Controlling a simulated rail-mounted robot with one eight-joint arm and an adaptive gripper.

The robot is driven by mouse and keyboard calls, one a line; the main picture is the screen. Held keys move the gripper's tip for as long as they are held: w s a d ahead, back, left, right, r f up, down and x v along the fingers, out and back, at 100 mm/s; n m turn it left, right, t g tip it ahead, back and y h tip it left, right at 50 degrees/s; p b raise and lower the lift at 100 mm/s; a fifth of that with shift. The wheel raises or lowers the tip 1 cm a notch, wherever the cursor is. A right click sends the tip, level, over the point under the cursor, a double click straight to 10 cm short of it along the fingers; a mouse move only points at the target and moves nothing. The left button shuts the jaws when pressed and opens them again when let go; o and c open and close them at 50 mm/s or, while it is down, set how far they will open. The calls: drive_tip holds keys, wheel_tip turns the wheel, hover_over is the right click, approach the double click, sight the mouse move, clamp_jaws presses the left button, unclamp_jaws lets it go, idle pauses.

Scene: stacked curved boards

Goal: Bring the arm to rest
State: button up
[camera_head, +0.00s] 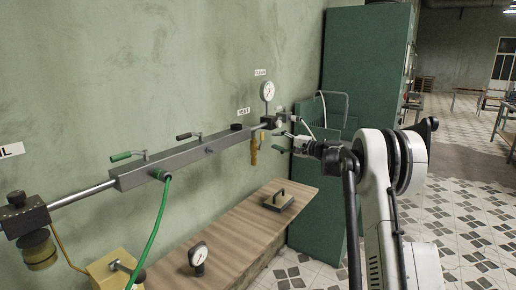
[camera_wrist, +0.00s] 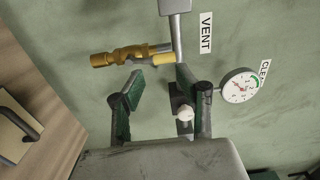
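My gripper (camera_head: 280,141) is at the end of my arm, at the right end of the grey pipe assembly (camera_head: 185,160) on the wall. In the wrist view its two green-padded fingers (camera_wrist: 162,88) stand apart, with no object clearly held between them. A brass valve fitting (camera_wrist: 128,56) with a yellow part lies just beyond the fingertips; the yellow handle hangs down in the head view (camera_head: 254,150). A dark block with a pale knob (camera_wrist: 184,114) shows close to the right finger; I cannot tell whether they touch.
A round gauge (camera_head: 268,91) is on the wall close to my gripper. Below is a wooden bench (camera_head: 225,235) with a handled plate (camera_head: 278,201) and a small gauge (camera_head: 198,257). A green hose (camera_head: 156,222) hangs at left. A green cabinet (camera_head: 362,70) stands behind my arm. Tiled floor is open at right.

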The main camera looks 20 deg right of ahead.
drive_tip(key=shift+a, duration=0.1)
drive_tip(key=s+a+r+n+g+h, duration=0.1)
drive_tip(key=s+a+r+g, duration=0.1)
drive_tip(key=s+a, duration=0.4)
drive_tip(key=s+a+r+n+g, duration=0.1)
drive_tip(key=s+a+r+n, duration=0.15)
drive_tip(key=a, duration=0.55)
drive_tip(key=s+a+n+g+h, duration=0.1)
drive_tip(key=s+a+g, duration=0.1)
drive_tip(key=s+a, duration=0.45)
drive_tip(key=s+a+n+g+h, duration=0.1)
drive_tip(key=s+a+h, duration=0.15)
drive_tip(key=s, duration=0.65)
drive_tip(key=s+a+f+n+h, duration=0.1)
drive_tip(key=s+f, duration=0.3)
drive_tip(key=s, duration=0.7)
drive_tip(key=s+a+f+n+g+h, duration=0.1)
drive_tip(key=s+f, duration=0.3)
drive_tip(key=s, duration=0.7)
drive_tip(key=s+a+f+n+h, duration=0.1)
drive_tip(key=s+f+n+h, duration=0.2)
drive_tip(key=s, duration=0.9)
wheel_tip(320, 180, down, 2)
drive_tip(key=shift+a+f+n+g, duration=0.1)
drive_tip(key=shift+a+n+g, duration=0.15)
drive_tip(key=shift+n+g, duration=0.15)
drive_tip(key=shift+h, duration=0.25)
